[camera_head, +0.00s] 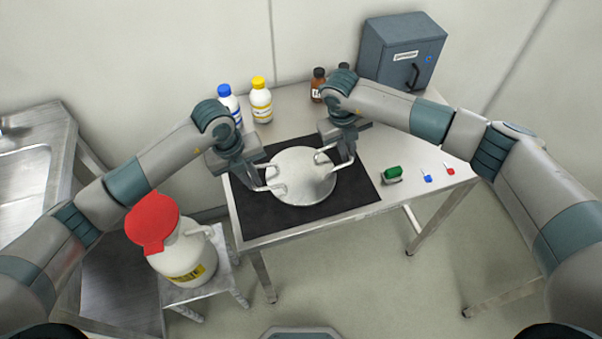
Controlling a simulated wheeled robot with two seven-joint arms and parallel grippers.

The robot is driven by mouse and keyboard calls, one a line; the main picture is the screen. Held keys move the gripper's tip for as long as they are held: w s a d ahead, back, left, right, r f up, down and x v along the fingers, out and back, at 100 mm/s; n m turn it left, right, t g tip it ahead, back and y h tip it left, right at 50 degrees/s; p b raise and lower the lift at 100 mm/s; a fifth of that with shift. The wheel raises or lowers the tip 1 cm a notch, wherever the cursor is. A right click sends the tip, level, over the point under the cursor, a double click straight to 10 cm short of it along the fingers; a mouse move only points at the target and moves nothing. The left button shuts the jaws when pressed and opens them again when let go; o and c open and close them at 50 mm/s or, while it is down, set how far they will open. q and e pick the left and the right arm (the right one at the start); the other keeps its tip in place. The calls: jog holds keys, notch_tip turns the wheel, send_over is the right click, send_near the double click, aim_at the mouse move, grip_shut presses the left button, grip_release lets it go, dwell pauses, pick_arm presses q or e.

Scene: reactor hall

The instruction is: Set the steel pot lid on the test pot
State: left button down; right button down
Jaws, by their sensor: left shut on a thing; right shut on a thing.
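The steel pot lid (300,187) is a round, pale grey disc over the black mat on the table. My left gripper (277,182) is shut on its left side. My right gripper (333,163) is shut on its upper right side. The lid looks roughly level between them. The test pot does not show separately; I cannot tell whether it is hidden under the lid, or whether the lid is resting or held up.
A blue-capped bottle (228,101), a yellow-capped bottle (261,101) and brown bottles (318,86) stand at the back beside a grey box (399,51). A green item (393,173) and small blue and red items lie right. A red-lidded waste container (183,258) stands front left.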

pick_arm(q)
jog(key=shift+w+r, duration=0.1)
jog(key=shift+r, duration=0.1)
pick_arm(e)
jog(key=shift+w+r, duration=0.1)
jog(key=shift+r, duration=0.1)
